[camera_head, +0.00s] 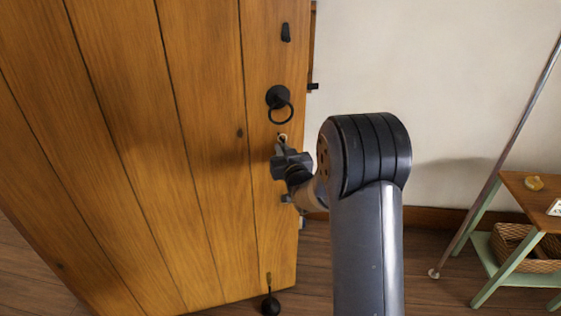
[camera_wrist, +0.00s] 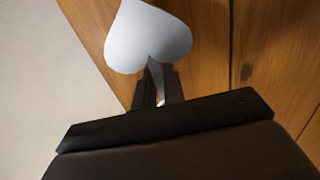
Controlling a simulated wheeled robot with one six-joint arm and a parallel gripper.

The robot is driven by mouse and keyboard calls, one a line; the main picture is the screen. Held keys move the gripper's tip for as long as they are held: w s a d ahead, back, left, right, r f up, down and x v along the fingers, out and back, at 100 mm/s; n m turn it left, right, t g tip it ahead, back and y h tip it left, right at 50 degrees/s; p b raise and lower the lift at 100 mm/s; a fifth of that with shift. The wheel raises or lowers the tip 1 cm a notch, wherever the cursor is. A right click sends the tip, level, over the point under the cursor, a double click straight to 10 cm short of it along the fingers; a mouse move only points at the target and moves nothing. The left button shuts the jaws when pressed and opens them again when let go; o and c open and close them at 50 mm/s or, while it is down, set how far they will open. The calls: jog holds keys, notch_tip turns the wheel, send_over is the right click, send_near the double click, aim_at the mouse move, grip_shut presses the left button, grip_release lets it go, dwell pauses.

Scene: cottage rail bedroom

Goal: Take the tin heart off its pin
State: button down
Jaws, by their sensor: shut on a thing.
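The tin heart (camera_wrist: 148,36) shows pale grey and flat in the wrist view, its notch toward my gripper (camera_wrist: 157,82) and its point at the top edge of the picture. My gripper is shut on the heart's narrow pale hanging strip by the notch. In the head view my gripper (camera_head: 281,150) is at the plank door's face, below the black ring handle (camera_head: 279,104). A small pale loop (camera_head: 282,137) shows just above the fingers. The heart is hidden there by my gripper and arm. I cannot make out the pin, or whether the strip is still around it.
The wooden door (camera_head: 170,150) fills the left. A black knob (camera_head: 286,32) sits above the ring, and a black ball (camera_head: 270,305) hangs at the door's foot. A slanting pole (camera_head: 500,155) and a small table (camera_head: 525,190) with a basket (camera_head: 515,240) stand right.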

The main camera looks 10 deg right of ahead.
jog(key=shift+r, duration=0.45)
jog(key=shift+s+d+r+b, duration=0.1)
jog(key=shift+s+b, duration=0.4)
jog(key=shift+s, duration=0.35)
jog(key=shift+s+d+r+b, duration=0.1)
jog(key=shift+s+b, duration=0.35)
jog(key=shift+s, duration=0.35)
jog(key=shift+s, duration=0.1)
jog(key=s+b, duration=0.3)
jog(key=s, duration=0.6)
jog(key=shift+d+f, duration=0.25)
jog(key=shift+d, duration=0.2)
dwell(0.4)
